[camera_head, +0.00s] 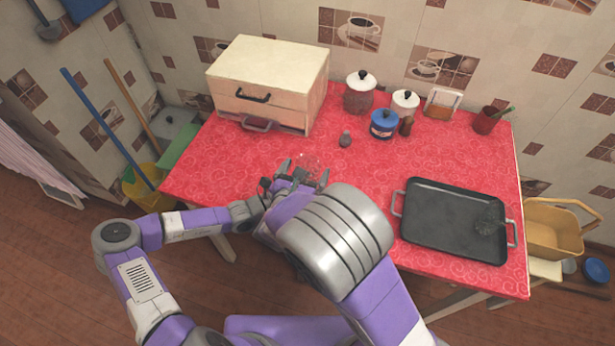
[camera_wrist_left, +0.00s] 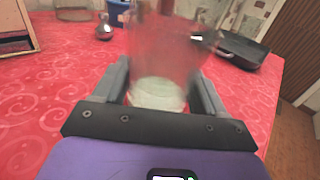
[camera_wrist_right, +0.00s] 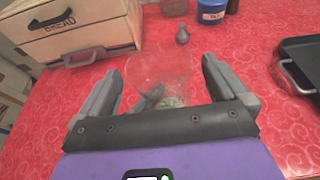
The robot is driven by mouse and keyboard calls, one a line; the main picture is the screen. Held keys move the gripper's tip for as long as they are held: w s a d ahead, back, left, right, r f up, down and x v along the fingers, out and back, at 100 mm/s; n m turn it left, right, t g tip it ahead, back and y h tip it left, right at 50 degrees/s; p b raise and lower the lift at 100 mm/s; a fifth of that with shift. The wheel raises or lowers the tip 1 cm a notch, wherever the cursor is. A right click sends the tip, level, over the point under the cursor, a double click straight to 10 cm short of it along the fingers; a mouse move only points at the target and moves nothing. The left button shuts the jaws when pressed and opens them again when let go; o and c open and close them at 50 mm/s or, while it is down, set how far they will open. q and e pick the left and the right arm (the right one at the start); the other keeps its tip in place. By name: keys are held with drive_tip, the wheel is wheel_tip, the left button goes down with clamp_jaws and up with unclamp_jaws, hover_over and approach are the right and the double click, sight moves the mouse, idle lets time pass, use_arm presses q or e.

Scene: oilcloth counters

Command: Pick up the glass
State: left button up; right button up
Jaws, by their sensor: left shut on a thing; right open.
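The clear glass (camera_head: 309,161) is near the front left of the red counter, partly hidden by my grippers. In the left wrist view the glass (camera_wrist_left: 160,92) stands between the fingers of my left gripper (camera_wrist_left: 160,80), which is shut on it. My right gripper (camera_head: 307,177) is open. In the right wrist view the glass (camera_wrist_right: 165,72) shows beyond and between its spread fingers (camera_wrist_right: 160,85). Whether the glass touches the counter cannot be told.
A bread box (camera_head: 262,80) stands behind to the left. A small grey shaker (camera_head: 345,140), a blue jar (camera_head: 384,123) and several other containers stand behind. The red counter (camera_head: 360,180) is clear between.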

drive_tip(key=shift+x, duration=1.1)
drive_tip(key=c, duration=1.5)
drive_tip(key=shift+r, duration=0.1)
use_arm(q)
drive_tip(key=o, duration=1.3)
drive_tip(key=shift+c, duration=0.2)
use_arm(e)
wheel_tip(320, 180, up, 10)
drive_tip(key=shift+f, duration=0.1)
use_arm(q)
drive_tip(key=shift+a, duration=0.1)
